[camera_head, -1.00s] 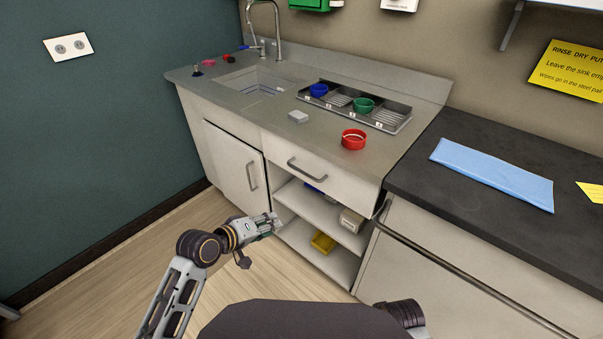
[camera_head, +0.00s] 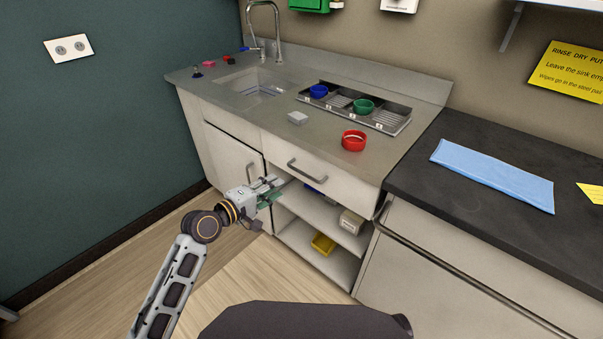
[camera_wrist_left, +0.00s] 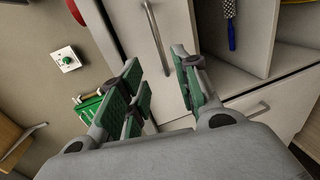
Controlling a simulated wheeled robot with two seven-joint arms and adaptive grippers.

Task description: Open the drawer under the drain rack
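The drawer (camera_head: 330,184) has a pale front below the counter and the drain rack (camera_head: 391,119), and it looks shut. Its grey bar handle (camera_head: 306,171) is on the front. In the left wrist view the handle (camera_wrist_left: 155,36) lies beyond the gap between my fingers, apart from them. My left gripper (camera_head: 276,184) is below and left of the handle, before the cabinet. In the left wrist view my left gripper (camera_wrist_left: 158,62) is open and empty, with green pads. My right gripper is not in view.
The cupboard door (camera_head: 232,162) with a vertical handle is left of the drawer. Open shelves below hold a yellow bin (camera_head: 323,243) and a pale box (camera_head: 351,221). A red bowl (camera_head: 354,141) stands on the counter above. A rail (camera_head: 440,258) fronts the right cabinet.

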